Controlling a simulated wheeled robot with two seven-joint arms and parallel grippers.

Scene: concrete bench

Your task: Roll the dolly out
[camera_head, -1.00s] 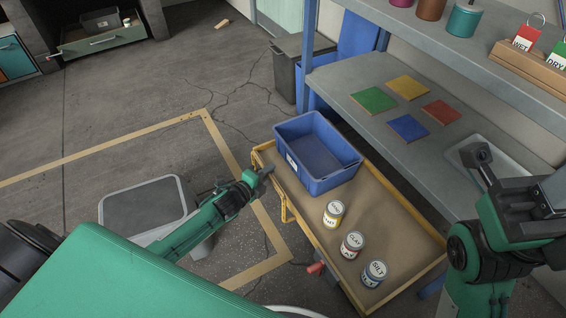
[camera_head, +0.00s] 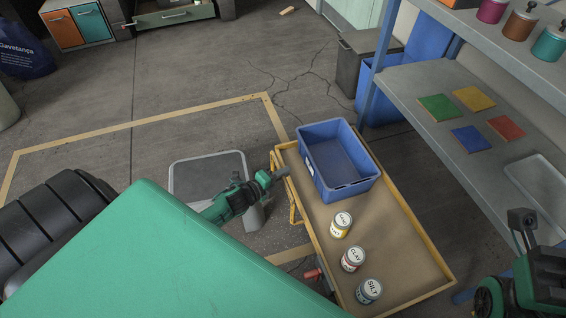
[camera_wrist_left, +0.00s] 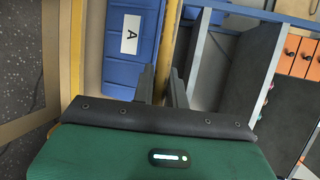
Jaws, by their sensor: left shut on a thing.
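The dolly is a low cart with a brown deck and yellow rim (camera_head: 425,235). It stands partly beside the grey shelf and over the floor tape. On it are a blue crate (camera_head: 318,180) at the far end and cans marked SAND (camera_head: 341,227), CLAY (camera_head: 352,260) and SILT (camera_head: 369,292). My left gripper (camera_head: 283,173) is shut at the dolly's left side, near its far corner. In the left wrist view a yellow bar (camera_wrist_left: 182,45) of the dolly runs between my fingers (camera_wrist_left: 162,85). My right gripper (camera_head: 522,222) is at the right edge; its jaws are unclear.
A grey lidded bin (camera_head: 207,178) stands inside the taped floor area (camera_head: 140,123), close left of the dolly. The shelf (camera_head: 420,85) holds coloured tiles. A dark bin (camera_head: 362,70) and blue bin (camera_head: 372,95) stand beyond.

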